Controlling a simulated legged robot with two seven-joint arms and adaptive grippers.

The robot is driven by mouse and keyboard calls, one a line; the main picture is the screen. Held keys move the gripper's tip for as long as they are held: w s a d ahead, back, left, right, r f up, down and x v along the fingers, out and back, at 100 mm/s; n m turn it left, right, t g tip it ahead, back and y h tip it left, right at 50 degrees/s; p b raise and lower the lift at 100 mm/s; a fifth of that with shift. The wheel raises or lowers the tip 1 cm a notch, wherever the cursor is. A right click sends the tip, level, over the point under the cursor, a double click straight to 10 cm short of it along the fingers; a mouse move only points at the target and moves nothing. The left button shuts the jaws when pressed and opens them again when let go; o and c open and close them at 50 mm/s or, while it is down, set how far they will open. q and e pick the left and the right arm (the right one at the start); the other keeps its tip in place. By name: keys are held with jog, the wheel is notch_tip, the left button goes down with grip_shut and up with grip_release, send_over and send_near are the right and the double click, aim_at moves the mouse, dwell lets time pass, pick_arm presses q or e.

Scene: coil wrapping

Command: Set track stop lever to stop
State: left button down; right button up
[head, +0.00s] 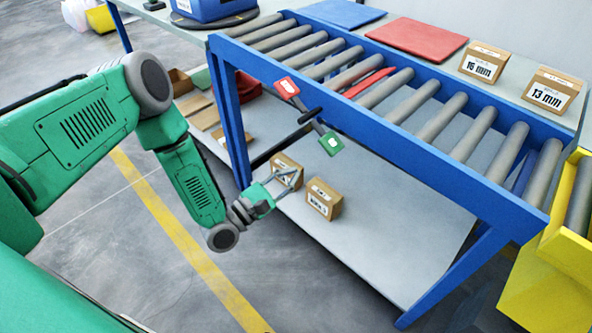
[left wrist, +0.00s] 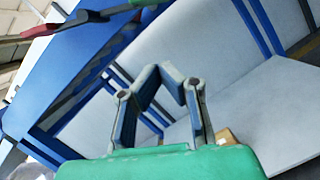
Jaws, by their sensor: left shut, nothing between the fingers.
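The track stop lever (head: 309,115) is mounted on the blue front rail of the roller table. It has a red end (head: 287,88) at the upper left and a green end (head: 331,143) at the lower right, with a dark pivot between. In the left wrist view a lever bar (left wrist: 88,18) crosses the top left corner. My left gripper (head: 294,178) is below and left of the green end, apart from the lever. Its fingers are shut and empty, also in the left wrist view (left wrist: 163,70). My right gripper is not in view.
The roller table (head: 400,118) has a blue frame and grey rollers. Small cardboard boxes (head: 323,199) sit on its lower shelf, behind and beside my left gripper. Boxes labelled 16 mm (head: 484,63) and 13 mm (head: 551,92) stand on the far side. A yellow frame (head: 552,280) is at right.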

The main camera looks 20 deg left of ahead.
aim_at(325, 149)
pick_arm(q)
jog(key=w+d+r, duration=0.5)
jog(key=w, duration=0.1)
jog(key=shift+b, duration=0.3)
jog(key=shift+s+d+r+n, duration=0.15)
jog(key=shift+d+r+n, duration=0.2)
jog(key=shift+n, duration=0.45)
jog(key=shift+s+d+r+n+t+y+b, duration=0.15)
jog(key=shift+r+n+y+b, duration=0.15)
jog(key=shift+n, duration=0.25)
jog(key=shift+w+d+r+n+t+y+b, duration=0.1)
jog(key=shift+r+n+t+y+b, duration=0.15)
jog(key=shift+n, duration=0.35)
jog(key=shift+s+d+r+n+t+y+b, duration=0.15)
jog(key=shift+r+n+b, duration=0.15)
jog(key=shift+n, duration=0.25)
jog(key=n, duration=0.1)
jog(key=r+n+y+b, duration=0.1)
jog(key=n, duration=0.1)
jog(key=r+n, duration=0.1)
jog(key=shift+s+d+r+n+t+b, duration=0.1)
jog(key=shift+d+r+n+t+b, duration=0.1)
jog(key=shift+d+n+t+b, duration=0.15)
jog(key=shift+r, duration=1.15)
jog(key=shift+a+r+b, duration=0.15)
jog(key=shift+r+b, duration=0.25)
jog(key=shift+r, duration=0.2)
jog(key=shift+r, duration=0.15)
